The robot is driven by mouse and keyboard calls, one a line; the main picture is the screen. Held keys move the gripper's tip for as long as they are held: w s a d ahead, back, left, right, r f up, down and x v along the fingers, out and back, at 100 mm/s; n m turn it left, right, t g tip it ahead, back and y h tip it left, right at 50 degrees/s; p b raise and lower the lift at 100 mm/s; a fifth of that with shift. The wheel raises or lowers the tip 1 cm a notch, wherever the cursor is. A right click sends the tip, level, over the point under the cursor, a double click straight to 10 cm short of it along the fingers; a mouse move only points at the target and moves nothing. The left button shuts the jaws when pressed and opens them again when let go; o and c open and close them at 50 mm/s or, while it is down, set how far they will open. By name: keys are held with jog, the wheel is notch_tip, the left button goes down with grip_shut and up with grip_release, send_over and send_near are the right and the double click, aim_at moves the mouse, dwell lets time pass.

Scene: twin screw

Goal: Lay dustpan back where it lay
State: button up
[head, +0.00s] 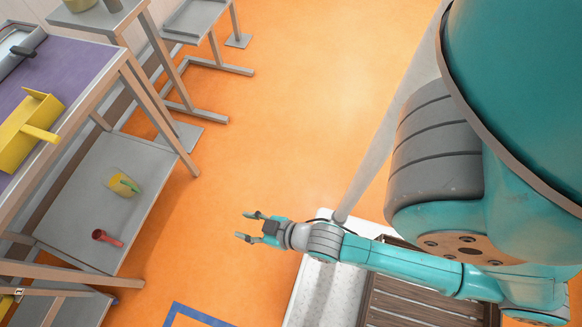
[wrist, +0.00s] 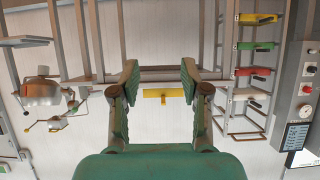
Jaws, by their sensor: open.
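A yellow dustpan (head: 22,140) lies on the purple top of a table (head: 70,62) at the left of the head view, its handle pointing right. My gripper (head: 247,226) is open and empty over the orange floor, well to the right of the table and apart from the dustpan. In the wrist view my gripper (wrist: 160,82) shows two spread fingers. A small yellow piece with a short handle (wrist: 163,93) shows far off between them; it looks like the dustpan, but I cannot be sure.
The table's lower shelf (head: 85,212) holds a yellow-and-green item (head: 124,184) and a red item (head: 106,238). Grey stands (head: 196,20) are at the back left. A rack (wrist: 243,90) with yellow, green and red pieces shows in the wrist view. Orange floor (head: 290,110) is clear mid-picture.

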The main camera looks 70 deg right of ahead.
jog(key=s+r+t, duration=0.2)
jog(key=s+r, duration=1.1)
jog(key=s, duration=0.1)
jog(key=shift+s+r, duration=0.15)
jog(key=shift+r, duration=0.05)
